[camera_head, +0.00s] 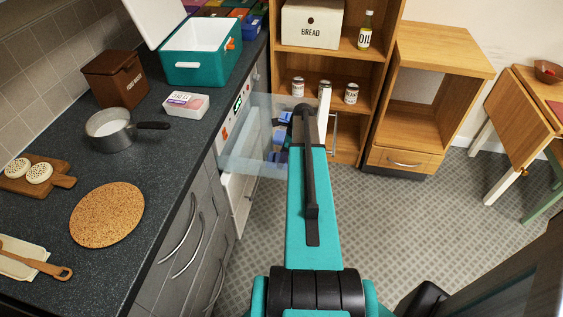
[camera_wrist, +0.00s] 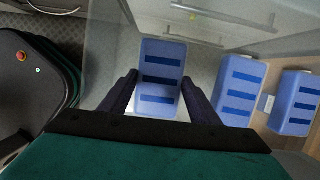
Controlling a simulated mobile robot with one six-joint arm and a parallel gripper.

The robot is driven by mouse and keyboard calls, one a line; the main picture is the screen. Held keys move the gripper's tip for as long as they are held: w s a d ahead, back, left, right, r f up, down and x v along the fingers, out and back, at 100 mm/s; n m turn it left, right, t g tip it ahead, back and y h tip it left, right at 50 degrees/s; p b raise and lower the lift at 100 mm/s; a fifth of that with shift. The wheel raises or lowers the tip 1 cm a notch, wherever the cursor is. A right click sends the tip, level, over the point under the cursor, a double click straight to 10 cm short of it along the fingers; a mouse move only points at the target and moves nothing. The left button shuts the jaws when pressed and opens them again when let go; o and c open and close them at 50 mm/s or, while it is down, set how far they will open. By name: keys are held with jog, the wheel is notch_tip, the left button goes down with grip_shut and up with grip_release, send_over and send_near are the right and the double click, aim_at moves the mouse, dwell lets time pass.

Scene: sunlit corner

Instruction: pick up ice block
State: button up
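The ice blocks are blue blocks with dark blue stripes. One ice block (camera_wrist: 160,49) is centred between my gripper's dark fingers in the wrist view. My gripper (camera_wrist: 161,88) has its fingers apart, one along each side of this block. Whether they touch it cannot be told. Two more ice blocks, a middle one (camera_wrist: 239,90) and a right one (camera_wrist: 294,103), lie to the right at a similar size. In the head view, blue blocks show through a clear drawer (camera_head: 250,150), and my arm hides my gripper.
The clear drawer projects from the counter front beside a tall wooden shelf (camera_head: 268,70). The counter (camera_head: 150,165) holds a saucepan (camera_head: 112,130), a cork mat (camera_head: 107,215) and a teal cooler (camera_head: 192,70) with its lid up. Tiled floor (camera_head: 410,225) is clear to the right.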

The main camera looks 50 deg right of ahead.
jog(key=c, duration=0.5)
jog(key=shift+o, duration=0.2)
jog(key=shift+r, duration=0.1)
notch_tip(320, 180, up, 10)
jog(key=b, duration=0.1)
dwell(0.3)
dwell(0.4)
